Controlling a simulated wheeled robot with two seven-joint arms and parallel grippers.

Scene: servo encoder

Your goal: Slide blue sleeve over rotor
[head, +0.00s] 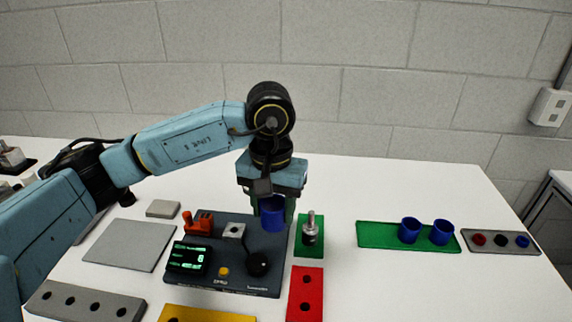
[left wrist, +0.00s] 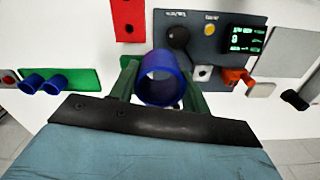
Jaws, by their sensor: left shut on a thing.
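My left gripper (head: 272,205) points down and is shut on a blue sleeve (head: 272,214), which it holds above the dark test unit. In the left wrist view the sleeve (left wrist: 160,78) sits between the gripper's two fingers (left wrist: 160,88), and I look through its open bore. The rotor (head: 310,228), a metal shaft on a dark body, stands upright on a small green plate (head: 309,249) just right of the sleeve. The sleeve is apart from the rotor. The rotor does not show clearly in the left wrist view. My right gripper is not in view.
Two more blue sleeves (head: 410,230) stand on a green tray (head: 380,236) at right. A grey strip (head: 490,250) with coloured knobs lies beyond it. The dark test unit (head: 215,280) has a display, a black knob and an orange clamp (head: 198,224). A red block (head: 305,285) lies in front.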

